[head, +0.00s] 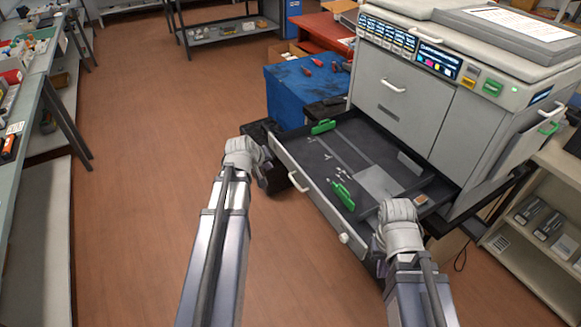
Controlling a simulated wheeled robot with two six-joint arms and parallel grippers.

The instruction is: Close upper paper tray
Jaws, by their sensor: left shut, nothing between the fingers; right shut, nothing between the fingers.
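A grey-fronted paper tray (308,203) is pulled far out of the white printer (440,120). Its dark inside is open to view, with green paper guides (343,195) and no paper stack visible. A white handle (298,182) and a round knob (344,238) are on its front. My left gripper (270,168) is dark, shut and empty, near the tray's far-left front corner; contact cannot be told. My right gripper (378,250) is shut and empty, mostly hidden by its wrist, near the tray's near-right end. Any tray below is hidden.
A blue cabinet (290,92) with red-handled tools stands behind the tray. A beige shelf (530,245) with cartridges stands at the right. A workbench (22,110) runs along the left. The brown floor (140,130) between is clear.

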